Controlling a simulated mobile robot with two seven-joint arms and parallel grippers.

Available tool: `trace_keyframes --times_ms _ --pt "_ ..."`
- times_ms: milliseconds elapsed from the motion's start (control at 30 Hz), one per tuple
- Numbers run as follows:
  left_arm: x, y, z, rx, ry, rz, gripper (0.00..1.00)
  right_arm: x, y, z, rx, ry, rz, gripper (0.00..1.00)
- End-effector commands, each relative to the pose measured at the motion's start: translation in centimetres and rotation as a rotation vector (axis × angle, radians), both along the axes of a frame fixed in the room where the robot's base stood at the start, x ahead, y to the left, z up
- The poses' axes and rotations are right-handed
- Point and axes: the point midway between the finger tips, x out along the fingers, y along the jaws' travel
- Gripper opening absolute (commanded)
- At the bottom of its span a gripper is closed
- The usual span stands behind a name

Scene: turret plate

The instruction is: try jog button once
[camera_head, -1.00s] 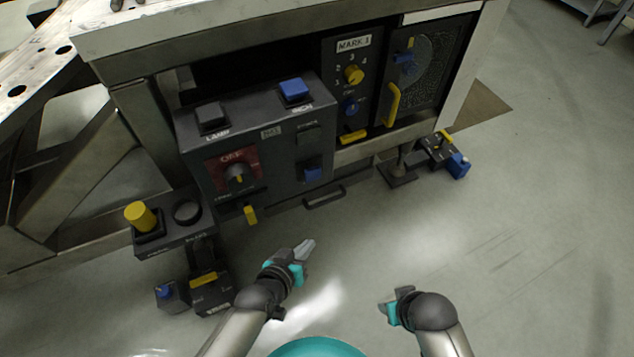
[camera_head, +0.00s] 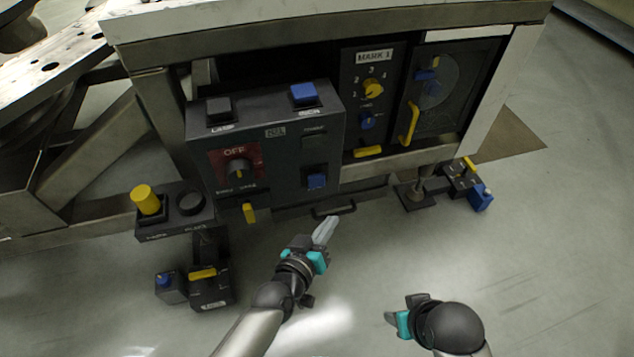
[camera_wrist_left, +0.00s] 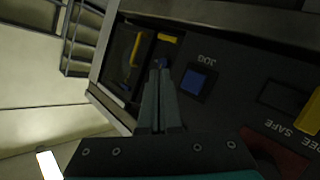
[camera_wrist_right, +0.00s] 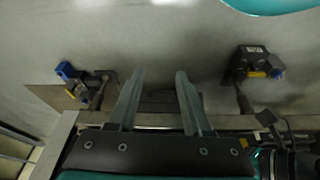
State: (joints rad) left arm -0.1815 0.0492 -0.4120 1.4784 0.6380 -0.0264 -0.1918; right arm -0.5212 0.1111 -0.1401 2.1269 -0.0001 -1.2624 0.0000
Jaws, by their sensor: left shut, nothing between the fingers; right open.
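The jog button is a blue square button low on the right of the dark control box's front (camera_head: 316,181). In the left wrist view the blue button (camera_wrist_left: 197,82) has a JOG label beside it. My left gripper (camera_head: 327,226) is shut and empty, its fingertips just below the jog button in the head view. In the left wrist view its closed fingers (camera_wrist_left: 158,72) point left of the button; I cannot tell their distance from the panel. My right gripper (camera_head: 392,317) is low at the right, away from the box; its spread fingers show in its wrist view (camera_wrist_right: 160,75).
The control box (camera_head: 268,172) also carries an upper blue button (camera_head: 304,93), a black button (camera_head: 220,108), a knob on a red plate (camera_head: 236,170) and a yellow lever (camera_head: 249,212). A yellow plunger (camera_head: 147,199) stands left. A black handle (camera_head: 333,208) sits below. Open floor lies in front.

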Motion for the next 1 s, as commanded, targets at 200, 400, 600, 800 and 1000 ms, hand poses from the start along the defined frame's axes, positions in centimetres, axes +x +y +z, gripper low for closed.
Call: trace_keyframes --times_ms 200,400,600,800,1000 --pt "2.6 0.9 -0.2 0.0 -0.003 0.001 0.0 0.3 0.0 2.1 0.004 -0.037 -0.001 0.5" --pt "5.0 1.6 -0.2 0.0 -0.001 0.002 0.0 0.3 0.0 4.5 0.008 -0.071 -0.002 0.5" --pt "6.9 2.2 -0.1 0.002 -0.001 -0.001 0.0 0.3 0.2 5.7 0.016 -0.101 0.002 0.5" --pt "7.6 2.5 -0.1 0.0 0.001 0.0 0.0 0.3 0.2 6.2 0.019 -0.114 0.003 0.5" --pt "7.7 2.5 0.0 0.001 0.002 -0.001 0.0 0.3 0.2 6.3 0.02 -0.115 0.003 0.5"
